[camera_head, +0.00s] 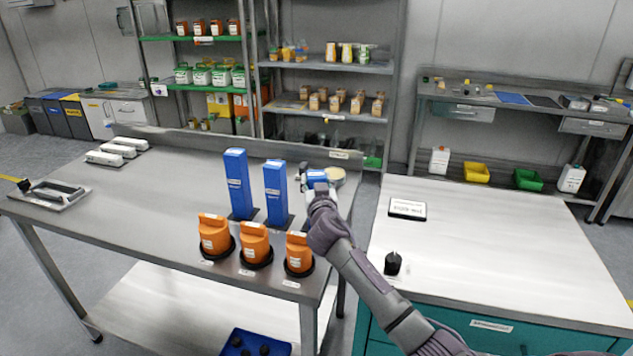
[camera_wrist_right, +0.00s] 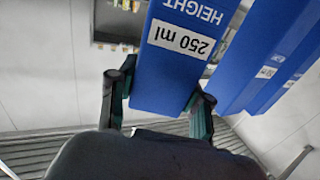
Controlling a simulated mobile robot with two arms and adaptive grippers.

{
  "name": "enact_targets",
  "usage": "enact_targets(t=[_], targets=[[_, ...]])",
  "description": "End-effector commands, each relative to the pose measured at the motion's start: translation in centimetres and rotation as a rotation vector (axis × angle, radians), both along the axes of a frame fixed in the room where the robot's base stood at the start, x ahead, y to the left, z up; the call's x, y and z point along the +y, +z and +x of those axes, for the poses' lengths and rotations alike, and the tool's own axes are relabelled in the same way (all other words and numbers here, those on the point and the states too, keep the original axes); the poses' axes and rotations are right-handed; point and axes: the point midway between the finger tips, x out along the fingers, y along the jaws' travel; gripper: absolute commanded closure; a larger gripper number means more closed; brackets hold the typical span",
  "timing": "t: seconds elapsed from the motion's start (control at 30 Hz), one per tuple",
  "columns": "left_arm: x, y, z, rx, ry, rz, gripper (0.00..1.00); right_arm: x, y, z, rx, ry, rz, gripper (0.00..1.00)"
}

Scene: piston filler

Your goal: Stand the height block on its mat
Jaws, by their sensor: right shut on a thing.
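My right gripper (camera_head: 318,190) is at the back right of the left steel table, right of two tall blue blocks. It is shut on a blue height block (camera_head: 316,176), mostly hidden by the hand in the head view. In the wrist view the block (camera_wrist_right: 180,60) shows a white "250 ml" label, upside down, with a finger on each side of the right gripper (camera_wrist_right: 160,98). The two standing blocks (camera_head: 237,182) (camera_head: 275,190) have dark mats under them. I cannot make out a free mat or whether the held block touches the table. My left gripper is not in view.
Several orange pieces (camera_head: 214,235) stand on black round bases along the table's front edge. A round pale item (camera_head: 335,176) lies just right of the gripper. The right worktop (camera_head: 510,240) holds a label plate (camera_head: 407,208) and a black knob (camera_head: 392,263).

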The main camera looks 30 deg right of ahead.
Motion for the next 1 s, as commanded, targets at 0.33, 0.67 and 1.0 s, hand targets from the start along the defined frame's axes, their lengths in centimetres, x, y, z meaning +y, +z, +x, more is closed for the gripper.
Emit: enact_targets(t=[0.33, 0.67, 1.0], targets=[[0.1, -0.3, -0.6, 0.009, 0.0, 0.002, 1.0, 0.0, -0.2, 0.0, 0.0, 0.0, 0.001, 0.31], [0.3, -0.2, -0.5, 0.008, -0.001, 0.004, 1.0, 0.0, -0.1, 0.0, 0.0, 0.0, 0.0, 0.26], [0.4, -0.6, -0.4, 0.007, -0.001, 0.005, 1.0, 2.1, -0.2, -4.0, 0.0, 0.002, 0.003, 0.26]])
